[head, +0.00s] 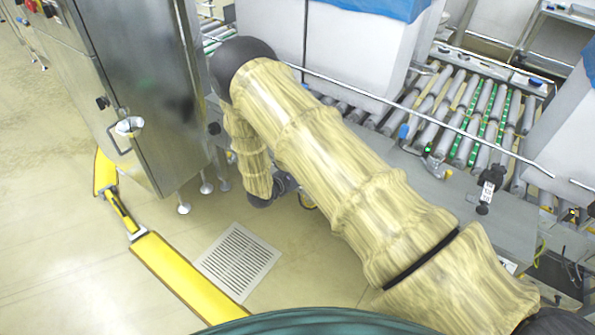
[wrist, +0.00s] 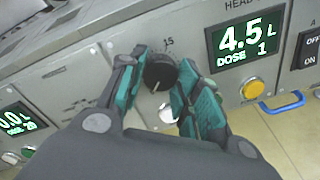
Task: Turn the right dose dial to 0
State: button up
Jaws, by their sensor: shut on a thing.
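My gripper (wrist: 161,66) has its two teal-padded fingers on either side of a round black dial (wrist: 160,73) on a grey panel, shut on it. A white pointer mark on the dial points down and slightly left. The number 15 is printed above the dial. The display (wrist: 245,37) to its right reads 4.5 L, DOSE 1, in white and green. Another display (wrist: 17,118) at the left edge reads 0.0 L; its lower line is hard to read. In the head view the gripper and the dial are hidden from sight.
A yellow button (wrist: 253,89), a blue handle (wrist: 283,103) and an OFF/ON switch (wrist: 309,46) are right of the dial. In the head view, a steel cabinet (head: 150,75) stands left, a roller conveyor (head: 475,115) with white boxes (head: 355,50) right.

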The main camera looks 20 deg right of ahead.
jog(key=shift+w+r+n, duration=0.35)
jog(key=shift+r+n, duration=0.05)
jog(key=shift+n, duration=0.7)
jog(key=o, duration=0.9)
jog(key=shift+o, duration=0.8)
jog(key=shift+s+f, duration=0.2)
jog(key=v, duration=1.2)
jog(key=shift+s, duration=0.1)
jog(key=shift+d+f, duration=0.1)
